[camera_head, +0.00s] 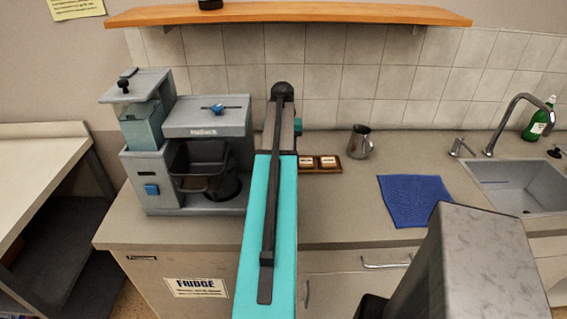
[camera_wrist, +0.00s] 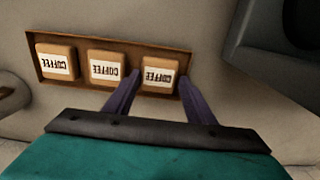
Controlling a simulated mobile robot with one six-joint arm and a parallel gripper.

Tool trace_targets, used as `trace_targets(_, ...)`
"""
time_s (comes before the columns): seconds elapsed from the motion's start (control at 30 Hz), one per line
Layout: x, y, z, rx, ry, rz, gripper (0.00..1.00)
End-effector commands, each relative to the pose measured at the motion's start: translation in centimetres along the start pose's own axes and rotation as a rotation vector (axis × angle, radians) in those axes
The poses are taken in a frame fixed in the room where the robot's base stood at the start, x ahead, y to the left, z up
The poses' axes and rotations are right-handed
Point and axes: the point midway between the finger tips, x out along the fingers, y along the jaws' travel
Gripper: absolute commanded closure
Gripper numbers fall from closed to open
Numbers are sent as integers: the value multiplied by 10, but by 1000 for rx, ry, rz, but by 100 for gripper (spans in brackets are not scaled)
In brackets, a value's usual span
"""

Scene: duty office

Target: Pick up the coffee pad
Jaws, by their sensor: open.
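The left pad (camera_wrist: 57,62), middle pad (camera_wrist: 106,68) and right pad (camera_wrist: 158,75) all lie in the tray. My gripper (camera_wrist: 160,84) is open, and its two purple fingers are on either side of the right pad, near its lower edge. I cannot tell whether they touch it. In the head view, two pads, one of them here (camera_head: 328,162), show in the tray (camera_head: 322,171); my arm hides the tray's left part and my gripper's fingers.
A grey coffee machine (camera_head: 207,130) stands left of my arm. A metal jug (camera_head: 360,142), a blue cloth (camera_head: 414,200) and a sink (camera_head: 520,185) with a tap lie to the right. A wooden shelf (camera_head: 290,13) runs above. The counter between tray and cloth is clear.

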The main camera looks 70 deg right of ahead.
Motion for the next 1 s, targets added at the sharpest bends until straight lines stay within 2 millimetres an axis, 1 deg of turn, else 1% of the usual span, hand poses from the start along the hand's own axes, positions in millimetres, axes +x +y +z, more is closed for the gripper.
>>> trace_targets(0.03,6,0,2,-1,-10,3,50)
trace_targets(0.3,8,0,4,-1,-14,3,50)
trace_targets(0.33,8,0,4,-2,-14,4,52)
trace_targets(0.47,8,0,4,-2,-15,4,74)
trace_targets(0.5,8,0,4,-1,-14,4,77)
trace_targets(0.87,4,0,2,-1,-7,3,77)
trace_targets(1.0,-1,0,1,-1,-6,2,77)
